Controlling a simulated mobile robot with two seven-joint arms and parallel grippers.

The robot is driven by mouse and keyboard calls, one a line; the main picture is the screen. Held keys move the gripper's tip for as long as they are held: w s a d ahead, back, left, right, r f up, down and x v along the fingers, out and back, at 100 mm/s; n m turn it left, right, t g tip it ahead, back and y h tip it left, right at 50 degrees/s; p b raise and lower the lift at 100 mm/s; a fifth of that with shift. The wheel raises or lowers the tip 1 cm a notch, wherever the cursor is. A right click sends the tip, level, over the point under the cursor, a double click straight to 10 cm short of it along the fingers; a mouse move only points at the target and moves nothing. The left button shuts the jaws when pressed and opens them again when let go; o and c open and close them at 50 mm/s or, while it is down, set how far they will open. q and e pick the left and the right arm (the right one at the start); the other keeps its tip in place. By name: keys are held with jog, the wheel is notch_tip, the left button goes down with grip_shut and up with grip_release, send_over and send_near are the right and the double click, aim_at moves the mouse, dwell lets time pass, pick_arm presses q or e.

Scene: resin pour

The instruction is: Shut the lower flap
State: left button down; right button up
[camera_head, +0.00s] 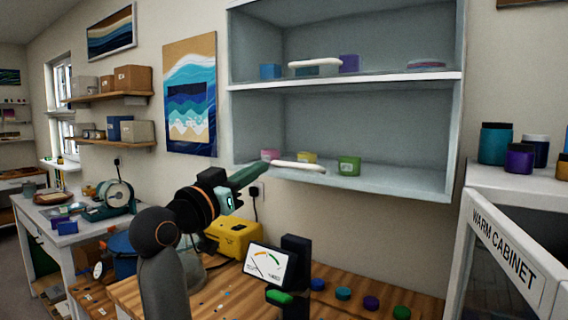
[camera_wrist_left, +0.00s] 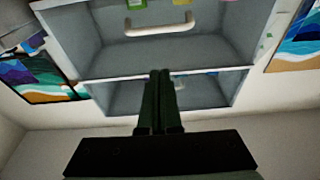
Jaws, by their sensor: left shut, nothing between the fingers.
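The wall cabinet (camera_head: 345,120) has an upper and a lower compartment. A white bar handle (camera_head: 298,166) crosses the front of the lower compartment near its bottom edge, and also shows in the left wrist view (camera_wrist_left: 160,27). I cannot make out a flap panel there, so I cannot tell how far the lower flap stands open. A second white handle (camera_head: 317,65) is at the upper compartment. My left gripper (camera_head: 263,164) is shut and empty, its dark green fingers pointing at the cabinet's lower left, just left of the lower handle in the picture. Its fingers show in the wrist view (camera_wrist_left: 160,78).
A pink box (camera_head: 270,154), a yellow box (camera_head: 306,158) and a green box (camera_head: 349,166) stand in the lower compartment. A yellow case (camera_head: 233,237) and a meter (camera_head: 268,263) are on the bench below. The warm cabinet (camera_head: 508,248) stands at right.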

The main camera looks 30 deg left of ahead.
aim_at(301, 173)
pick_arm(q)
jog(key=f+p+x, duration=0.2)
jog(key=x, duration=0.7)
jog(key=shift+w+f, duration=0.4)
jog(key=shift+w, duration=0.1)
pick_arm(e)
notch_tip(301, 173, up, 2)
jog(key=shift+r, duration=0.2)
pick_arm(q)
jog(key=shift+d, duration=0.1)
jog(key=w+f+t+b, duration=0.1)
jog(key=b, duration=0.2)
jog(key=w+f+b, duration=0.1)
jog(key=w+b, duration=0.1)
jog(key=b, duration=0.1)
jog(key=w+f+t+b, duration=0.1)
jog(key=w+b, duration=0.1)
jog(key=shift+d+f+t+h+b, duration=0.25)
jog(key=shift+f+t+h+b, duration=0.05)
jog(key=shift+b, duration=0.1)
jog(key=w, duration=0.3)
jog(key=shift+f, duration=0.15)
pick_arm(e)
notch_tip(301, 173, down, 7)
jog(key=w+a, duration=0.1)
jog(key=w, duration=0.1)
jog(key=shift+w+a, duration=0.4)
